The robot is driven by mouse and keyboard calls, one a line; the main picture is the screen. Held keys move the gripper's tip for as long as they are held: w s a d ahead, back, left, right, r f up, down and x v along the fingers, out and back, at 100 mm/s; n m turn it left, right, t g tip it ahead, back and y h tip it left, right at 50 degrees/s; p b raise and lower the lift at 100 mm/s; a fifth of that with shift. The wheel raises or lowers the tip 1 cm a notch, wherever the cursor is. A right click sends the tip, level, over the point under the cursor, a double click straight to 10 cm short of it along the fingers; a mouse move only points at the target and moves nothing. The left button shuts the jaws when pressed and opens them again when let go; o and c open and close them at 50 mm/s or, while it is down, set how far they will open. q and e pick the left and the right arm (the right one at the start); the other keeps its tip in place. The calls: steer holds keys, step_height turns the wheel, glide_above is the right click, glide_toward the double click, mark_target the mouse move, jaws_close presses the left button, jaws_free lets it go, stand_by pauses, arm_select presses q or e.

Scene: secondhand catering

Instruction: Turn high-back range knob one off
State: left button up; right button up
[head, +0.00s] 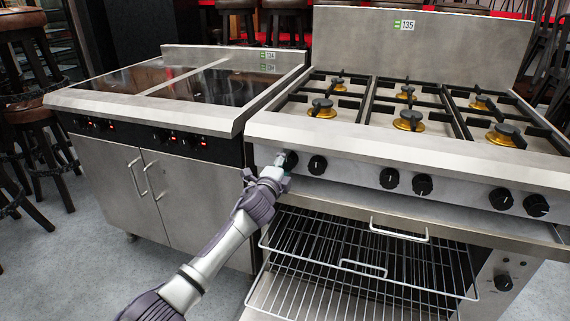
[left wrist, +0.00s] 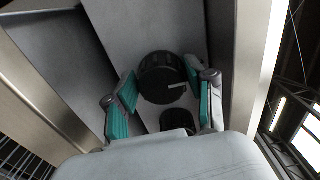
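The high-back range (head: 400,165) is the steel gas range with the tall back panel on the right. Its leftmost black knob (head: 290,160) is at the front panel's left end, partly hidden by my left gripper (head: 277,163). In the left wrist view the knob (left wrist: 160,75) lies between the teal-padded fingertips of the left gripper (left wrist: 160,72), with a white mark pointing right. The fingers are apart, one on each side; a narrow gap shows at the left finger, and contact at the right cannot be told. My right gripper is in neither view.
A neighbouring knob (head: 318,165) sits close to the right, and also shows in the left wrist view (left wrist: 178,119). More knobs (head: 389,178) follow along the panel. An open oven with wire racks (head: 365,265) is below. A glass-topped cooker (head: 175,130) stands at left.

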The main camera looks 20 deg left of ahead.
arm_select(q)
steer(key=shift+o, duration=1.2)
steer(key=s, duration=1.2)
steer(key=shift+a, duration=0.2)
